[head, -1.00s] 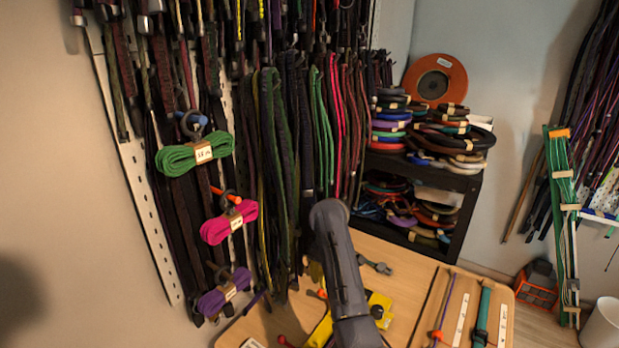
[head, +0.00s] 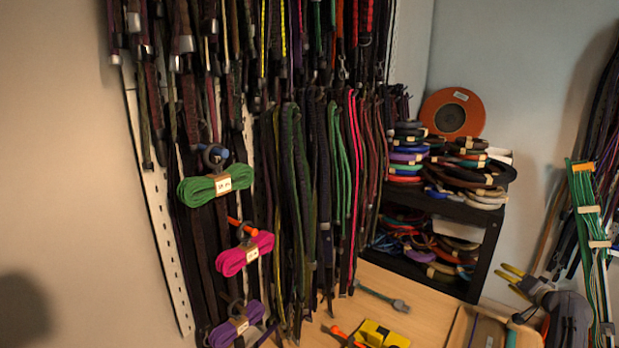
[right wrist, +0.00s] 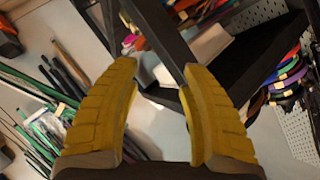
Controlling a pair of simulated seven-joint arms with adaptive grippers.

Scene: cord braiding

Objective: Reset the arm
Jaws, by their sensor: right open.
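My right gripper (head: 508,274) shows at the lower right of the head view, its yellow fingers pointing up and left, beside the black shelf and above the table's right end. In the right wrist view its two ridged yellow fingers (right wrist: 160,72) stand wide apart and hold nothing. A dark shelf post passes behind the gap between them. My left gripper is not in view.
Bundled cords, green (head: 216,185), pink (head: 246,253) and purple (head: 237,324), hang at the left. The black shelf (head: 490,245) holds coiled cords. The wooden table (head: 424,292) carries a yellow object (head: 382,334) and a grey tool (head: 382,296).

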